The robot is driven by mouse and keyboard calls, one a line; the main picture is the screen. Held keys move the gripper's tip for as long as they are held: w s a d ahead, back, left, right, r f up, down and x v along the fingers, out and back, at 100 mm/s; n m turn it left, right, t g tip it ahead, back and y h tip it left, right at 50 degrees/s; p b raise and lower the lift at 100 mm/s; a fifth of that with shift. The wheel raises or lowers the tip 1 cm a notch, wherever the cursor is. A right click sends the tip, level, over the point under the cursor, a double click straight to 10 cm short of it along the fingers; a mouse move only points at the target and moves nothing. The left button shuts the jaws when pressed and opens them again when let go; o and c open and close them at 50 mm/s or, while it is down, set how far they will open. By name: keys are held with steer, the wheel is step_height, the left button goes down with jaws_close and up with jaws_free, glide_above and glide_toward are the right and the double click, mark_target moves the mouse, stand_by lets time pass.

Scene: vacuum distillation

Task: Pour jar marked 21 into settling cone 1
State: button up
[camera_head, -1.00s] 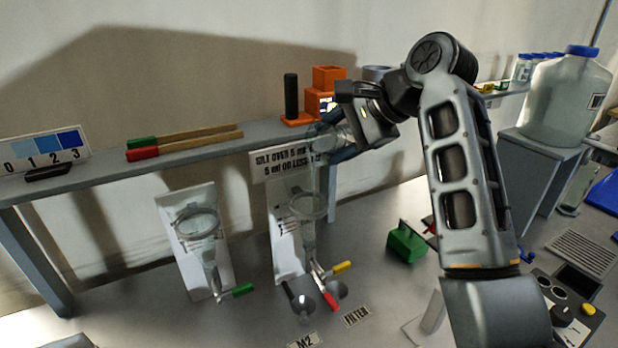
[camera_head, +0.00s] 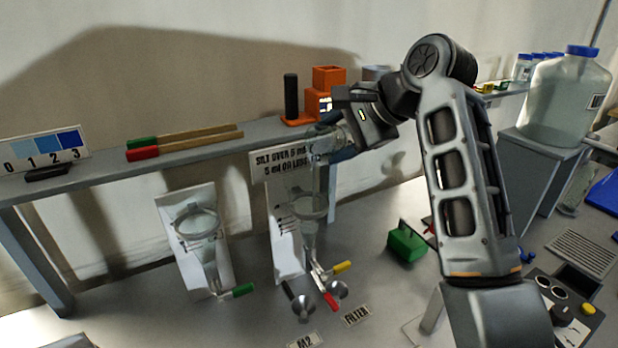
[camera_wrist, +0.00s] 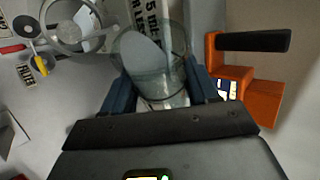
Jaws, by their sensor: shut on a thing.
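My gripper (camera_head: 338,132) is shut on a clear glass jar (camera_wrist: 152,65), with blue fingers on either side in the wrist view. The jar is tipped in the head view (camera_head: 325,143), above the right-hand glass cone (camera_head: 311,207). A pale translucent streak shows between jar and cone; I cannot tell whether it is liquid. The right cone's rim also shows in the wrist view (camera_wrist: 70,25). Another glass cone (camera_head: 197,222) with a green-handled valve stands to the left. I cannot read a number on the jar or either cone.
A shelf (camera_head: 90,178) behind carries red- and green-ended sticks (camera_head: 185,143) and an orange device (camera_head: 326,85) close to my gripper. A silt sign (camera_head: 280,160) hangs by the right cone. A green block (camera_head: 406,243) and a large blue-capped bottle (camera_head: 570,95) stand right.

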steer(key=shift+r+t, duration=0.3)
stand_by(1.0)
steer(key=shift+s+a+r+n+t+h, duration=0.2)
steer(key=shift+s+n+t, duration=0.1)
steer(key=shift+s+t, duration=0.05)
steer(key=shift+s+a+r+n+t+h, duration=0.15)
steer(key=shift+s+r+n+t+h, duration=0.05)
steer(key=shift+s+n+t, duration=0.15)
stand_by(1.3)
steer(key=shift+s+f+n+t+b, duration=0.15)
steer(key=shift+f+n+t+b, duration=0.25)
steer(key=shift+t+b, duration=0.15)
stand_by(1.2)
steer(key=shift+s+a+r, duration=0.1)
stand_by(0.4)
